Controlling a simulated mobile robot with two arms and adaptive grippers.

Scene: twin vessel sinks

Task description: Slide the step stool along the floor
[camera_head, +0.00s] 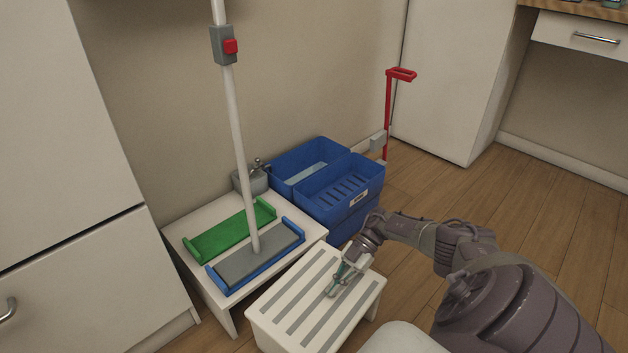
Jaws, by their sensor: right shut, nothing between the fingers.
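The step stool (282,309) is white with grey strips along its top and stands on the wooden floor at the lower middle of the head view. My right arm comes in from the right. My right gripper (334,290) is over the right part of the stool's top, shut and empty. I cannot tell whether its fingertips touch the top. The gripper hides a small part of the strips. My left gripper is not in view.
A low white bench (194,221) stands close behind the stool at left, carrying a green tray (222,236) and a flat mop (238,150). Blue bins (340,192) stand behind. A white cabinet (447,75) is at the back. The wooden floor (530,215) is clear at right.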

